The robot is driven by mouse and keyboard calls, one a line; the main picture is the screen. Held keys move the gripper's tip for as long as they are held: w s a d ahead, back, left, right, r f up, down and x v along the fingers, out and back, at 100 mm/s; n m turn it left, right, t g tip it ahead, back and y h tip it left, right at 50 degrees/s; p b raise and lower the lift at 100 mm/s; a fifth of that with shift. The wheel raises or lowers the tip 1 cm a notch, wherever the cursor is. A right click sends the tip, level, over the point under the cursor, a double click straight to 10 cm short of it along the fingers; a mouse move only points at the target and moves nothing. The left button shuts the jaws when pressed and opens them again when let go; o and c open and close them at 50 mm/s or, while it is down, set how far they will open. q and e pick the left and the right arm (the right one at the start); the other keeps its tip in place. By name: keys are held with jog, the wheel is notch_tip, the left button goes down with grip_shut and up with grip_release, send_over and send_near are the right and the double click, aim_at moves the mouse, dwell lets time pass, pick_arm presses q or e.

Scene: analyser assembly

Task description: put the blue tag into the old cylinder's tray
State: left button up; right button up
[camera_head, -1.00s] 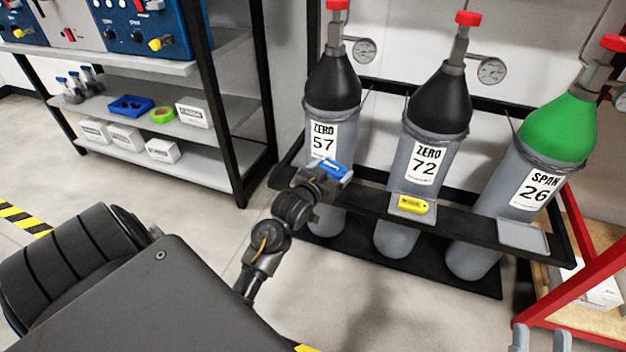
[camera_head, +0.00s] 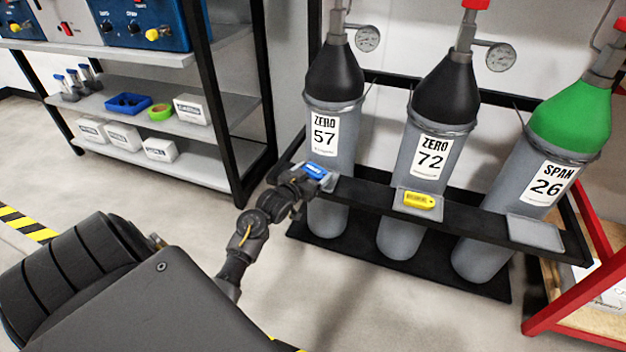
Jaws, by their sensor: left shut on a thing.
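The blue tag (camera_head: 315,171) is in my left gripper (camera_head: 314,180), which is shut on it. It is at the rack's front rail, in front of the left cylinder marked ZERO 57 (camera_head: 335,85). A grey tray edge shows just beside the tag; the gripper hides most of that tray, and I cannot tell whether the tag touches it. A yellow tag (camera_head: 419,200) lies in the tray (camera_head: 402,207) before the cylinder marked ZERO 72 (camera_head: 440,110). The tray (camera_head: 536,233) before the green-topped SPAN 26 cylinder (camera_head: 565,130) is empty. My right gripper is not in view.
A black rack (camera_head: 475,218) holds the cylinders. A shelf unit (camera_head: 215,165) with white boxes, a blue bin (camera_head: 128,104) and green tape (camera_head: 160,112) stands at left. A red frame (camera_head: 570,310) is at lower right. Floor between shelf and rack is open.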

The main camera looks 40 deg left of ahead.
pick_arm(q)
jog(key=shift+f, duration=0.5)
jog(key=shift+r, duration=0.1)
jog(key=o, duration=0.7)
jog(key=shift+f, duration=0.2)
jog(key=shift+r, duration=0.1)
